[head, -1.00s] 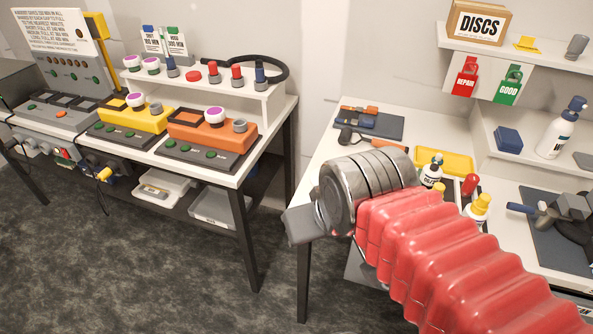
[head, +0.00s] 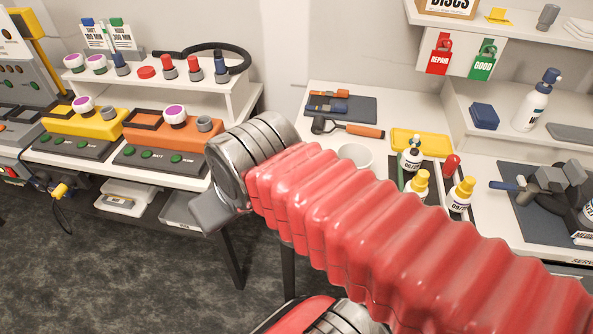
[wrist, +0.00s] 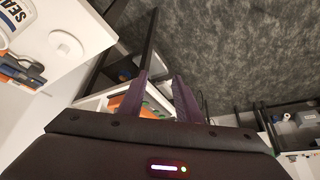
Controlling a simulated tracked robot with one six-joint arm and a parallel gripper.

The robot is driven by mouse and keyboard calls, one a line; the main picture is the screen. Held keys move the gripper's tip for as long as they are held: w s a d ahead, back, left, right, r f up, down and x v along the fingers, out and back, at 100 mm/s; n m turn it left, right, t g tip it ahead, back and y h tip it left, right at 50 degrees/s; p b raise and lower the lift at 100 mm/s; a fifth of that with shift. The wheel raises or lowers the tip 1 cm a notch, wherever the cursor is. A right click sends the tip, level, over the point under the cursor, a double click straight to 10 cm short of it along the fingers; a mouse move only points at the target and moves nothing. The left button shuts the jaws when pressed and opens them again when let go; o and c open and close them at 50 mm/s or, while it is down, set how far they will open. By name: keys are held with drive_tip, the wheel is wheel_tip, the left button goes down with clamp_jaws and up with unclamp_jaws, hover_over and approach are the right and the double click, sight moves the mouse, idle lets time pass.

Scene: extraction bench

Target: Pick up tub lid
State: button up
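A flat white round piece (wrist: 67,46), which looks like the tub lid, lies on the white bench near its edge at upper left in the wrist view. Beside it stands a white tub (wrist: 12,20) with a "SEA…" label, cut off by the frame. In the head view a white round rim (head: 356,156), probably the tub's, shows behind my arm; the lid seems hidden there. My gripper (wrist: 162,92) has two purple fingers standing apart with nothing held between them. It points off to the right of the lid, towards the floor and the other bench. The fingers are out of sight in the head view.
A dark tool mat (head: 342,108) and an orange-handled tool (head: 350,129) lie near the lid's bench corner. Bottles (head: 420,183) and a yellow tray (head: 420,141) are to the right. The left bench (head: 195,183) carries charger units. Open floor lies between the benches.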

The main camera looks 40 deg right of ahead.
drive_tip(key=shift+o, duration=0.2)
